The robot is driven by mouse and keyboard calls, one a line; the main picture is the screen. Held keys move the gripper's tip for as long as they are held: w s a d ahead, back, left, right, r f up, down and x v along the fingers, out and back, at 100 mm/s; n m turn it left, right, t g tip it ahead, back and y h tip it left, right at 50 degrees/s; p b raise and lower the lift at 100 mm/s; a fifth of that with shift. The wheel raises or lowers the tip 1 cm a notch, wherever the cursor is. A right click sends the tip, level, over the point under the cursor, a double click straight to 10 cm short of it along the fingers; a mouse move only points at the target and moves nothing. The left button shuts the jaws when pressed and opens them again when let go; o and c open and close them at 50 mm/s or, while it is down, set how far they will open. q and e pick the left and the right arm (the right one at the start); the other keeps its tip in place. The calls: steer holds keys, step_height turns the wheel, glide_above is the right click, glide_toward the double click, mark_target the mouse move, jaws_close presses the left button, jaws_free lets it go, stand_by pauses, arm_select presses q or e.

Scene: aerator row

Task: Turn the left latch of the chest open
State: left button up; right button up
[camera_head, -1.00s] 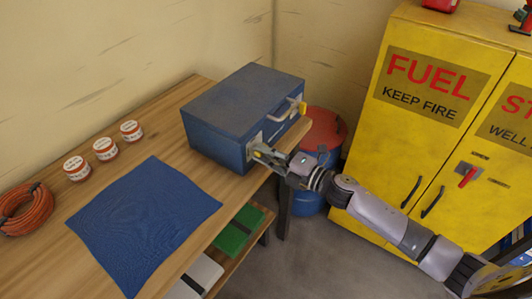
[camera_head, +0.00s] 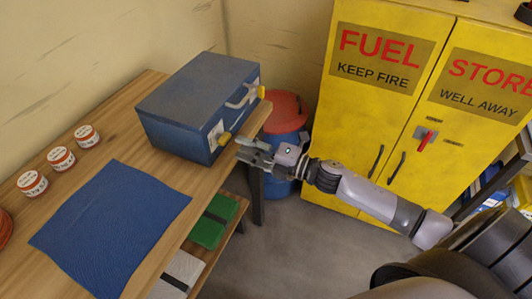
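The blue chest (camera_head: 198,108) stands closed at the far right end of the wooden workbench. Its front faces right and carries a grey handle. The left latch (camera_head: 222,139) is a yellow lever on a pale plate at the near end of that front, pointing down and outward. The right latch (camera_head: 261,92) is a yellow lever at the far end. My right gripper (camera_head: 246,152) is just right of the left latch, apart from it, with its fingers spread and nothing between them. My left gripper is not in view.
A blue cloth (camera_head: 112,225) and several small red-and-white tins (camera_head: 60,158) lie on the workbench (camera_head: 160,178). A red-lidded blue barrel (camera_head: 284,125) stands behind my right gripper. A yellow fuel cabinet (camera_head: 372,125) stands at the right. Bare floor lies between bench and cabinet.

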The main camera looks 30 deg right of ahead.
steer(key=v, duration=0.6)
steer(key=shift+s, duration=0.2)
steer(key=shift+d, duration=0.15)
